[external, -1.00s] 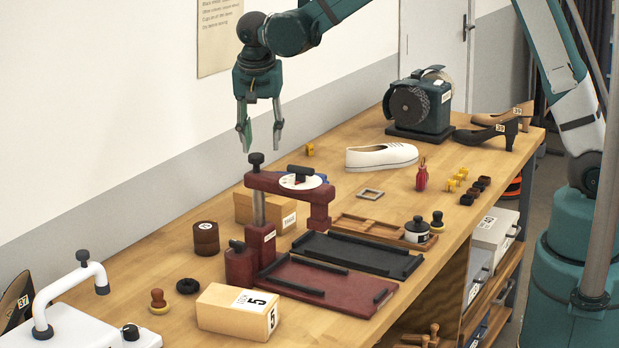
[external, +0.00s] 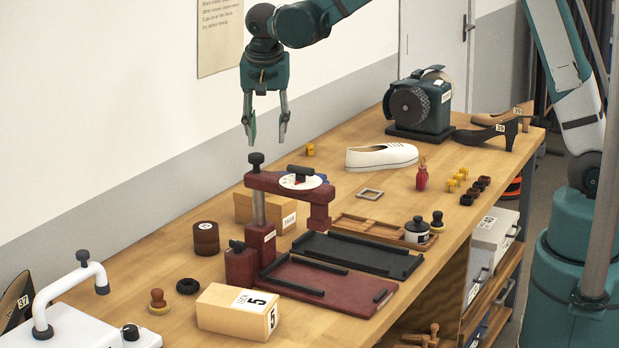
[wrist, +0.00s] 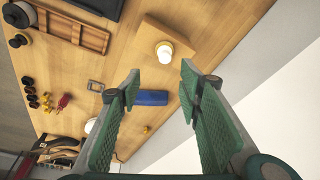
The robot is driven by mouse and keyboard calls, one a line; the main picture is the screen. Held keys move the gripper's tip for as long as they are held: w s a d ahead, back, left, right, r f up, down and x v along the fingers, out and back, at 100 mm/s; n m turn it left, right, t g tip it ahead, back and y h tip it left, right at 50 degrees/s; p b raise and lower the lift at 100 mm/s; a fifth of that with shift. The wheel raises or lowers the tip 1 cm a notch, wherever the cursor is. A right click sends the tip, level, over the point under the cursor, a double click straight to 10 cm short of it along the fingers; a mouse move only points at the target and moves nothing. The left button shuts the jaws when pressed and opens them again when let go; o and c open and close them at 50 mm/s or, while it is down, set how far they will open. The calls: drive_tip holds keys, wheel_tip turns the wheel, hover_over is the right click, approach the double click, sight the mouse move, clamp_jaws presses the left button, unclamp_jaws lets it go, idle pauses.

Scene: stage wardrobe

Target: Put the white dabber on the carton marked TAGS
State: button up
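The red press (external: 262,245) with its raised arm stands in front of the carton. A blue thing (wrist: 150,97) lies near the wall. A white shoe (external: 381,157) and small metal frame (external: 370,193) lie to the right. A 5-marked carton (external: 238,311) is at the front.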

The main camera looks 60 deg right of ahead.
drive_tip(key=s+r+n+t+y, duration=0.1)
drive_tip(key=s+r+n, duration=0.2)
drive_tip(key=s+r, duration=0.5)
drive_tip(key=s+r+n+t, duration=0.1)
drive_tip(key=s+r+n, duration=0.3)
drive_tip(key=s, duration=0.7)
drive_tip(key=s+n+t+y, duration=0.1)
drive_tip(key=s+n+t, duration=0.2)
drive_tip(key=s, duration=1.8)
drive_tip(key=n, duration=0.2)
drive_tip(key=shift+s+f+n+t+y, duration=0.15)
drive_tip(key=shift+f+n+t+y, duration=0.15)
drive_tip(key=shift+n, duration=0.1)
